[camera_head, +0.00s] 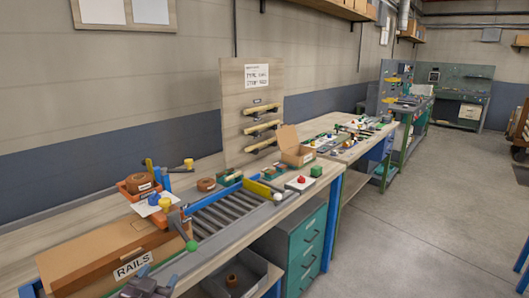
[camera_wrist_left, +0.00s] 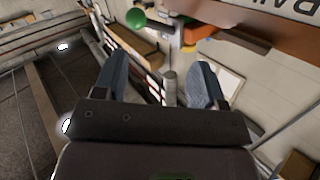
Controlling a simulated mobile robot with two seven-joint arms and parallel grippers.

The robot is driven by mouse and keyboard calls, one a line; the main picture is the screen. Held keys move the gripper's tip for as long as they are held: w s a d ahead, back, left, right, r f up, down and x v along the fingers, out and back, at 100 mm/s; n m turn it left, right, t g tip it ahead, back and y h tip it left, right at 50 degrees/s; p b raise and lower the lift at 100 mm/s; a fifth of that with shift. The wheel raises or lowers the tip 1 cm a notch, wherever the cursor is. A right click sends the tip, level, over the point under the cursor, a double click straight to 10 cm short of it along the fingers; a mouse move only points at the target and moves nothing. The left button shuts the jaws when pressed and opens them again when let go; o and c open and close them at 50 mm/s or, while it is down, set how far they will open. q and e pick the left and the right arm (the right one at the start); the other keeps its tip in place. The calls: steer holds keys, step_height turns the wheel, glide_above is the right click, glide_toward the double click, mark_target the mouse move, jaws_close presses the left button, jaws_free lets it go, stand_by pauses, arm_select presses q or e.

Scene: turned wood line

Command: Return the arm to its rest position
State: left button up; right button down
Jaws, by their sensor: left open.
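My left gripper (camera_head: 147,286) shows at the bottom edge of the head view, in front of the cardboard box marked RAILS (camera_head: 110,255). In the left wrist view its two blue-grey fingers (camera_wrist_left: 157,84) stand apart with nothing held between them. The wrist view is tilted, with a green ball (camera_wrist_left: 136,18) and part of the lettered box (camera_wrist_left: 285,18) beyond the fingers. Most of the left arm is outside the head view. My right gripper is not in view.
A teal drawer cabinet (camera_head: 298,250) stands under the bench. The floor (camera_head: 420,215) to the right is largely clear.

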arm_select(q)
steer(key=s+a+f+n+g, duration=0.1)
steer(key=s+f+g, duration=0.1)
steer(key=s+f, duration=0.7)
steer(key=s+a+f+n+g+y, duration=0.1)
steer(key=s+f+n+g, duration=0.1)
steer(key=s+f, duration=0.7)
steer(key=s+g, duration=0.1)
steer(key=s, duration=0.6)
steer(key=shift+s+a+f, duration=0.15)
steer(key=shift+s+f, duration=0.2)
steer(key=shift+f, duration=0.05)
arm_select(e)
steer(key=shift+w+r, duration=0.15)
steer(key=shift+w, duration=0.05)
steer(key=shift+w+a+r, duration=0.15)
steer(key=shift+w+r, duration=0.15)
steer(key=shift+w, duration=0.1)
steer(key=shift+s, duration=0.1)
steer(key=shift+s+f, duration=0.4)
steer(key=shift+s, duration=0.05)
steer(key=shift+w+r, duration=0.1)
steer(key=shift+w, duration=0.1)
